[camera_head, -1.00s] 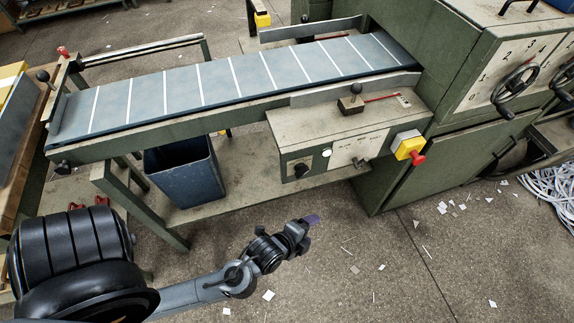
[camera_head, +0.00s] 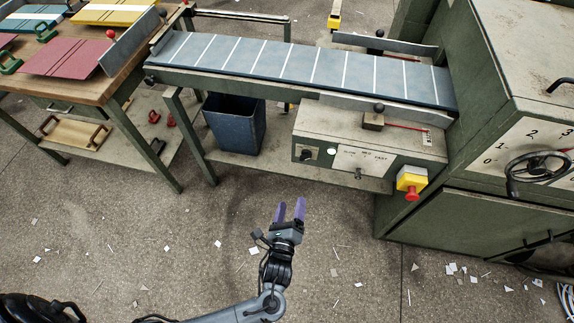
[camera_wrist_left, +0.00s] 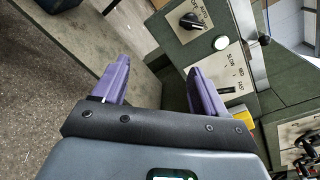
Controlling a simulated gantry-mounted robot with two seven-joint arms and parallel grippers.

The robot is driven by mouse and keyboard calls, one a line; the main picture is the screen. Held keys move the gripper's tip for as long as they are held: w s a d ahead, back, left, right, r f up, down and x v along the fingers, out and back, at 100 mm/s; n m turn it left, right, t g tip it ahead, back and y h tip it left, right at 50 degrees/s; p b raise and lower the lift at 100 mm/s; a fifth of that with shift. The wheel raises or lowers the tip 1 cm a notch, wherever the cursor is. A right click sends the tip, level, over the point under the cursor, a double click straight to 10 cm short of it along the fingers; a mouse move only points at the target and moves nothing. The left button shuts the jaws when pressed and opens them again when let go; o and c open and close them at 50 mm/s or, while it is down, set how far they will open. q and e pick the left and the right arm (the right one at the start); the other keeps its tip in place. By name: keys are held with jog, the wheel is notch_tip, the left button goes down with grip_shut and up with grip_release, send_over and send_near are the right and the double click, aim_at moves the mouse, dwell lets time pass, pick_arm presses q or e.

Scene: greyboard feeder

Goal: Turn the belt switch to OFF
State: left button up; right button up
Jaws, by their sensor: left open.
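The belt switch (camera_head: 306,154) is a black rotary knob on a pale plate at the left end of the control box front. In the left wrist view the same black knob (camera_wrist_left: 191,21) shows at the top, with AUTO lettered beside it; its exact setting is hard to read. My left gripper (camera_head: 290,207) is open and empty, its purple fingers pointing up toward the box. It is apart from the knob, in front of and below it. In the left wrist view its fingers (camera_wrist_left: 155,80) are spread, with the knob beyond them.
A white button (camera_wrist_left: 221,43) sits beside the knob, then a SLOW-MED-FAST speed plate (camera_head: 362,160). A red emergency stop (camera_head: 411,194) on a yellow box juts out at right. A blue bin (camera_head: 235,124) stands under the conveyor belt (camera_head: 300,65). Floor in front is clear except paper scraps.

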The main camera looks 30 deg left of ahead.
pick_arm(q)
jog(key=t, duration=0.1)
send_near(305, 159)
jog(key=b+x, duration=0.3)
jog(key=x, duration=0.4)
jog(key=shift+w+a+f, duration=0.1)
jog(key=shift+a+f, duration=0.05)
jog(key=shift+f, duration=0.05)
jog(key=shift+b+x, duration=0.35)
jog(key=shift+x, duration=0.4)
jog(key=shift+r, duration=0.1)
pick_arm(e)
jog(key=f, duration=0.1)
jog(key=a+f, duration=0.1)
jog(key=f, duration=0.1)
jog(key=shift+w, duration=0.15)
pick_arm(q)
jog(key=shift+c, duration=0.4)
jog(key=c, duration=1)
pick_arm(e)
jog(key=shift+a+r, duration=0.1)
